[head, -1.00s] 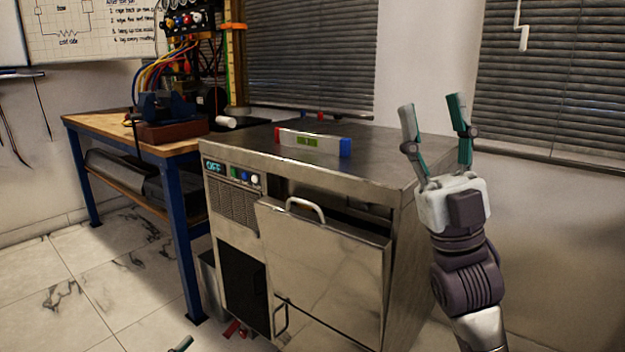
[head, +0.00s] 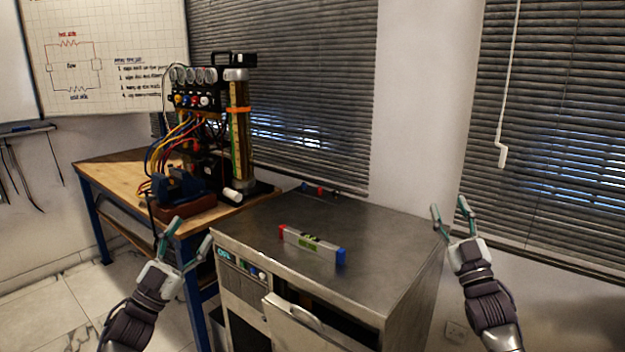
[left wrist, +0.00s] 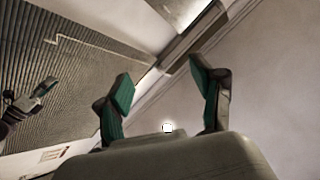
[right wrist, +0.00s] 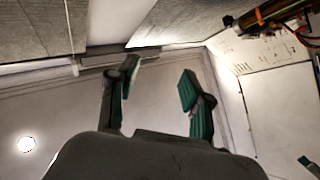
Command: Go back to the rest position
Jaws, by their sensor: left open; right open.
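My left gripper (head: 187,238) is raised in front of the wooden bench, at the left of the steel cabinet. Its fingers are apart and empty, and they also show in the left wrist view (left wrist: 163,88). My right gripper (head: 450,212) is raised at the right side of the cabinet, fingers apart and empty. The right wrist view shows the same open fingers (right wrist: 155,90) pointing up toward the wall and ceiling. Neither gripper touches any object that I can see.
The steel cabinet (head: 375,265) carries a level-like bar (head: 312,244) with red and blue ends; its front door (head: 300,322) appears tilted open. The bench (head: 112,177) holds a blue vise (head: 182,188) and a gauge rig (head: 207,100) with coloured hoses. Blinds cover the wall behind.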

